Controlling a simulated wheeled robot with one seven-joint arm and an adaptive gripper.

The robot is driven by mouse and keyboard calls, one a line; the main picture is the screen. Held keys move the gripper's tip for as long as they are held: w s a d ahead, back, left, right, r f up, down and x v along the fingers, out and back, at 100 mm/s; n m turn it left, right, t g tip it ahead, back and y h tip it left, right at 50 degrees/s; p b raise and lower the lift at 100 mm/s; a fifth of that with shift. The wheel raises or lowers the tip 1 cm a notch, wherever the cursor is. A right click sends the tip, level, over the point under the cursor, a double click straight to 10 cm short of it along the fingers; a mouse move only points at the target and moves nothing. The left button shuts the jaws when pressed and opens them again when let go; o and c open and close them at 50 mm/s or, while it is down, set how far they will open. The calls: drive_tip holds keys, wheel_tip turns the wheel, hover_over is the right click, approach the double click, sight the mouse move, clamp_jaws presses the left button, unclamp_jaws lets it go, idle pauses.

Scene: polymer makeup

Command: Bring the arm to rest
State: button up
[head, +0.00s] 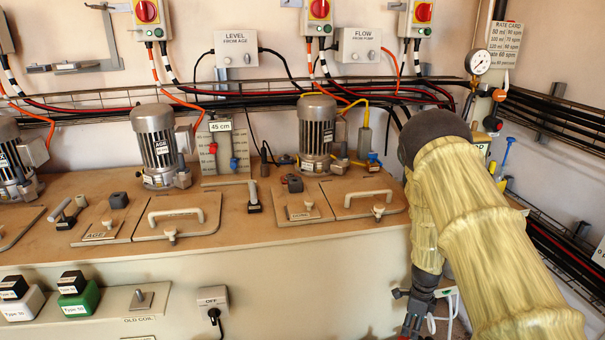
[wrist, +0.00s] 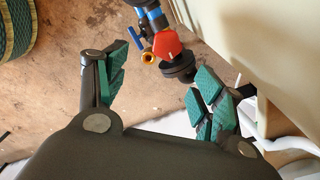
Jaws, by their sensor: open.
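My arm, in a yellowish fabric sleeve with a dark joint at its top, fills the right side of the head view. It bends down, and my gripper (head: 412,322) hangs low at the bottom edge, in front of the pale tank front, partly cut off. In the wrist view my gripper (wrist: 160,82) is open, its green-padded fingers spread wide. A red valve knob (wrist: 167,45) with blue and black fittings shows beyond the gap between the fingers. Nothing is held. I cannot tell how far the knob is from the fingers.
A long brown-topped tank (head: 230,228) with lids and motors runs along the wall. A pressure gauge (head: 478,62) and pipes stand behind my arm. An off switch box (head: 213,300) is on the tank front. A pale panel (wrist: 265,50) is close to the right finger.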

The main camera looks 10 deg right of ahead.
drive_tip(key=s+a+f+n+h, duration=0.1)
drive_tip(key=s+a+f+n, duration=0.2)
drive_tip(key=s+n, duration=0.35)
drive_tip(key=s+a+f+n, duration=0.2)
drive_tip(key=s+f+n, duration=0.1)
drive_tip(key=s, duration=0.6)
drive_tip(key=s+a+f+n+h, duration=0.1)
drive_tip(key=s+a+f+n, duration=0.2)
drive_tip(key=s+n, duration=0.35)
drive_tip(key=s+a+r+n+y, duration=0.25)
drive_tip(key=s+a+n, duration=0.8)
drive_tip(key=s, duration=0.65)
wheel_tip(320, 180, up, 14)
drive_tip(key=a+m+p, duration=0.1)
drive_tip(key=p, duration=1.2)
drive_tip(key=shift+a+f, duration=0.2)
drive_tip(key=shift+a, duration=0.05)
